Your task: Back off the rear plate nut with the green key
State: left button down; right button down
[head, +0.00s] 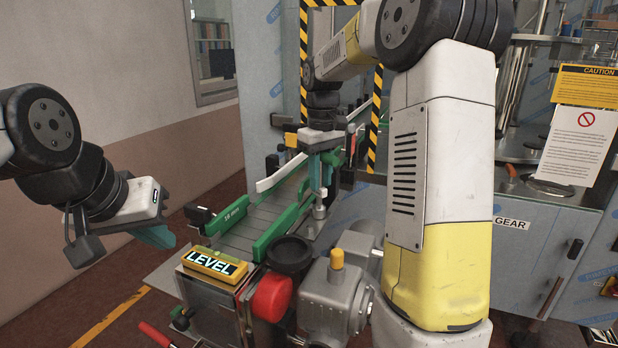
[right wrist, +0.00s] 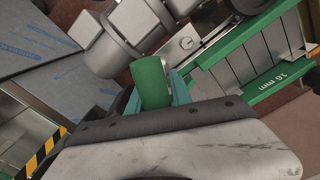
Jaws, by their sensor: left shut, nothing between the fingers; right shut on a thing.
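My right gripper (head: 318,172) is shut on the green key and points down over the conveyor's side. In the right wrist view the key's green round handle (right wrist: 150,82) stands between the teal fingers. In the head view a silver shaft end (head: 320,210) shows below the fingers, close to the silver fittings by the green guide plate (head: 282,226). My left gripper (head: 156,236) is shut and empty, off to the left of the conveyor.
A yellow LEVEL box (head: 214,264), a red knob (head: 271,296) and a grey motor housing (head: 335,292) stand in front. A black-and-yellow striped frame (head: 304,60) surrounds the machine opening behind the gripper.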

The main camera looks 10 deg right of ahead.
aim_at(322, 153)
jog(key=n, duration=0.3)
dwell(0.5)
jog(key=n, duration=0.3)
jog(key=shift+w+d, duration=0.1)
jog(key=shift+m, duration=0.3)
jog(key=shift+r, duration=3.05)
